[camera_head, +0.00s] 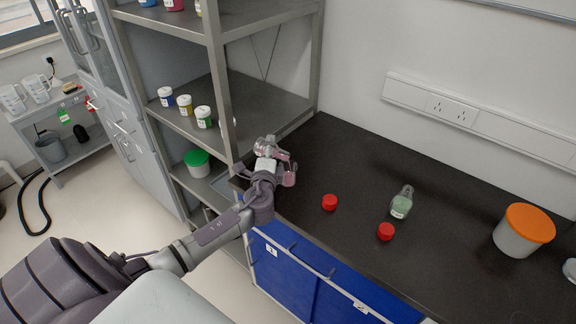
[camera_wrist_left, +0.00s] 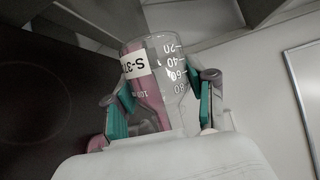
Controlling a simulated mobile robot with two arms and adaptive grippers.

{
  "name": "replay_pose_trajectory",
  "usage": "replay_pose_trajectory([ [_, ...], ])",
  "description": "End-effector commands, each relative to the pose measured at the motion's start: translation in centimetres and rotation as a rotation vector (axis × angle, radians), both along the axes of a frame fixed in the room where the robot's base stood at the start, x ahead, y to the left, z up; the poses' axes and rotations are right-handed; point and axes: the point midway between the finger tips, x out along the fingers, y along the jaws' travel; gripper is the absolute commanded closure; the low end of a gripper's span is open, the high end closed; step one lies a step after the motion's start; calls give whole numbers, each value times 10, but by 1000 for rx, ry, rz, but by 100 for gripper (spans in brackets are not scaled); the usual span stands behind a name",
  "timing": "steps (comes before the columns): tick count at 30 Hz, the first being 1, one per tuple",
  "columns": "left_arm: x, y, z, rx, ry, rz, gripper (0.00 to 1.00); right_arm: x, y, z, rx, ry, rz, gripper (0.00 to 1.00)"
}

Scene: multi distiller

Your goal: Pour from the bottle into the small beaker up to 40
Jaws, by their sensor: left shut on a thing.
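My left gripper (camera_head: 276,163) is shut on a clear bottle (camera_wrist_left: 150,80) with a white label and volume marks. The bottle holds pink liquid, which lies along its left side in the left wrist view, so the bottle is tilted. The left gripper's green pads (camera_wrist_left: 160,107) press its two sides. In the head view the gripper and bottle are over the counter's left end, by the shelf post. I cannot clearly make out a small beaker; the gripper covers part of that area. My right gripper is not in view.
On the dark counter (camera_head: 340,165) are a bottle with green liquid (camera_head: 401,203), two red caps (camera_head: 329,202) (camera_head: 386,231) and an orange-lidded tub (camera_head: 523,230). A metal shelf (camera_head: 262,105) with small jars stands left.

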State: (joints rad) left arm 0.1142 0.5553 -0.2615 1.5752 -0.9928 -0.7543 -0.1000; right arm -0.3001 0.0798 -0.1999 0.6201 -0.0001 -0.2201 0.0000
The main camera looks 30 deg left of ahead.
Motion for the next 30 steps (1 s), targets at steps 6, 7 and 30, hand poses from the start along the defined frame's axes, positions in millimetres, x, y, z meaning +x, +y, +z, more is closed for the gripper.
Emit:
replay_pose_trajectory([
  [6,0,0,0,13,0,0,87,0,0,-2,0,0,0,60],
  [7,0,0,0,14,0,0,87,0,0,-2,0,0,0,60],
  [30,0,-1,0,59,6,0,87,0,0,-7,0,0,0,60],
])
